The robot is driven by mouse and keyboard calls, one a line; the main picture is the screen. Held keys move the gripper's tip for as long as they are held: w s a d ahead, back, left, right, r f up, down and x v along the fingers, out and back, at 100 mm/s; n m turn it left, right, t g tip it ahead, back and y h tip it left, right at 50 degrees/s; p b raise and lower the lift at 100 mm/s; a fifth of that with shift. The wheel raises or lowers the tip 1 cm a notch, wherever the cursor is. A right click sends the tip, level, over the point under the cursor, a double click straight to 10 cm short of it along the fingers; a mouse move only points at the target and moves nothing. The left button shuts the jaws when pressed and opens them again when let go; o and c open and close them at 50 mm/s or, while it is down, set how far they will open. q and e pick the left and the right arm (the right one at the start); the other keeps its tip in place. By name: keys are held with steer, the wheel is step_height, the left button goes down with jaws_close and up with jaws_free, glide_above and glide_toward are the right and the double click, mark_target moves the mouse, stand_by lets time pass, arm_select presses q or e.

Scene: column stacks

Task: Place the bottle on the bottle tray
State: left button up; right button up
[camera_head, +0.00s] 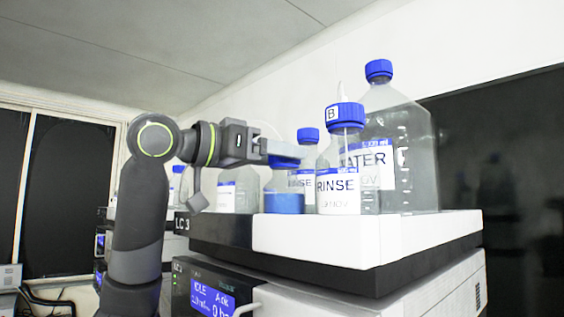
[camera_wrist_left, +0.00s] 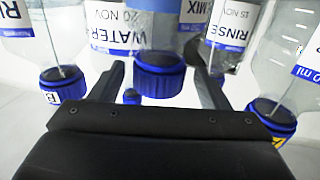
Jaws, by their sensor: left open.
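A small clear bottle (camera_head: 284,202) with blue liquid stands upright on the bottle tray (camera_head: 330,244), the white-fronted top of the instrument stack. In the left wrist view, which looks upside down, a blue cap (camera_wrist_left: 160,76) lies between the two fingers of my left gripper (camera_wrist_left: 160,92). The fingers are open, with gaps on both sides of the cap. My right gripper is not in view.
Close around stand a RINSE bottle (camera_head: 338,192) with cap B, a large WATER bottle (camera_head: 410,155), another blue-capped bottle (camera_head: 308,136) behind, and a clear bottle (camera_head: 238,190) at left. The instrument with a blue display (camera_head: 212,298) is below. Little free room shows between the bottles.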

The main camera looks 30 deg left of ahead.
arm_select(q)
steer(key=b+v, duration=0.4)
steer(key=v, duration=0.6)
steer(key=shift+s+a, duration=0.2)
steer(key=shift+s, duration=0.15)
